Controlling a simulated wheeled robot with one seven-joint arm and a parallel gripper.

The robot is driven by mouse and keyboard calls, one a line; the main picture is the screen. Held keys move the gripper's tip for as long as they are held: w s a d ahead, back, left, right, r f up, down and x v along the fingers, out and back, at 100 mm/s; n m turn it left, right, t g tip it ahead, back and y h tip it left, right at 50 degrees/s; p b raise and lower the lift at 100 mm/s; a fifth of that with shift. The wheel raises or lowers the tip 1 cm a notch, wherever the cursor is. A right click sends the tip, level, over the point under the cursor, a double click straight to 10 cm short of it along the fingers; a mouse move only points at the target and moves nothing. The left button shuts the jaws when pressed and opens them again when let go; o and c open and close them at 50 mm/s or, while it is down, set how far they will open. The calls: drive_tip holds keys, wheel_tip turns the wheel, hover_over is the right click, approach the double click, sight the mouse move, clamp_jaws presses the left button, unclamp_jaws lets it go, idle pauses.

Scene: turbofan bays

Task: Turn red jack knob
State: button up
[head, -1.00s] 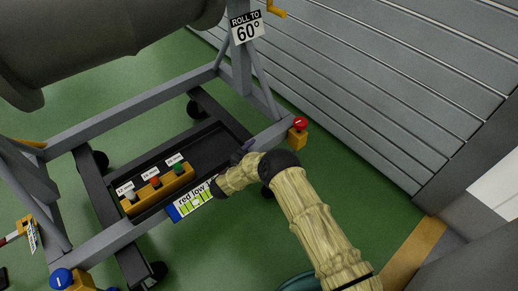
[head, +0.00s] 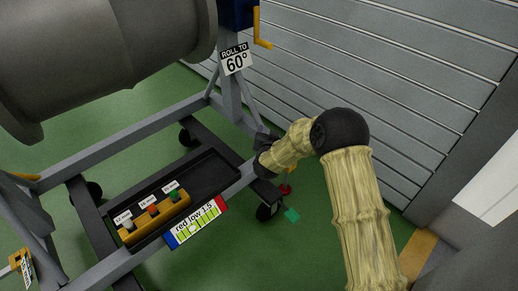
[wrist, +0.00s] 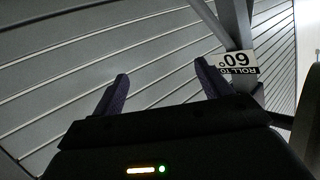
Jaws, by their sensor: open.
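The red jack knob cannot be made out for certain in the head view. My forearm covers the right corner of the stand frame, and only a sliver of an orange block (head: 292,171) shows beneath it. A small red piece (head: 285,189) is visible below, near a caster; I cannot tell whether it is part of the jack. My gripper (head: 264,138) is dark and partly hidden at the stand's right corner. In the wrist view my gripper (wrist: 161,72) is open, with nothing visible between its two purple fingers.
The "ROLL TO 60°" sign (head: 236,58) is on the upright, near a yellow crank (head: 262,35). A slatted wall (head: 370,75) stands behind.

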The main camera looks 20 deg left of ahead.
drive_tip(key=s+d+r+g+p, duration=0.1)
drive_tip(key=s+d+r+g, duration=0.15)
drive_tip(key=d, duration=0.45)
drive_tip(key=s+d+r+n+g+h, duration=0.15)
drive_tip(key=d+r, duration=0.25)
drive_tip(key=d, duration=0.4)
drive_tip(key=s+d+r+g+y+p, duration=0.1)
drive_tip(key=s+d+r, duration=0.1)
drive_tip(key=d+r, duration=0.35)
drive_tip(key=s+d+r+m+g+h+p, duration=0.1)
drive_tip(key=s+d+g, duration=0.5)
drive_tip(key=s+d, duration=1.4)
drive_tip(key=shift+s+m+h+p, duration=0.3)
drive_tip(key=shift+s+m+h, duration=0.55)
drive_tip(key=shift+h, duration=0.4)
drive_tip(key=shift+s+d+r, duration=0.1)
drive_tip(key=shift+c, duration=0.5)
